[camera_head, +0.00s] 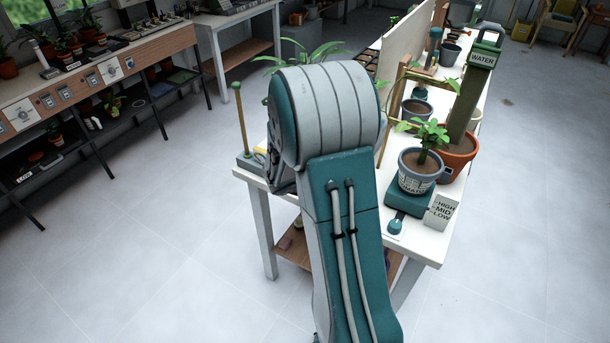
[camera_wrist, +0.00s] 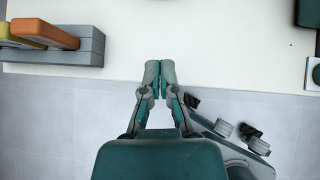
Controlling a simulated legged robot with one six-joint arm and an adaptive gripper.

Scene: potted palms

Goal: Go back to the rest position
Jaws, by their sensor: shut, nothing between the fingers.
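My gripper (camera_wrist: 159,74) shows in the wrist view with its two fingertips together and nothing between them. It is over the near edge of the white table (camera_wrist: 190,70), which also shows in the head view (camera_head: 420,242). In the head view my grey and teal arm rises in front of the table and hides the gripper and part of the tabletop. A small potted plant in a grey pot (camera_head: 417,170) stands on a teal base (camera_head: 410,198) at the right of the table.
A terracotta pot (camera_head: 457,158) stands behind the grey one, below a "WATER" sign (camera_head: 482,58). A "HIGH MID LOW" card (camera_head: 441,211) stands near the table edge. A grey block with coloured handles (camera_wrist: 75,50) lies at the wrist view's left. Floor (camera_head: 110,250) at left is clear.

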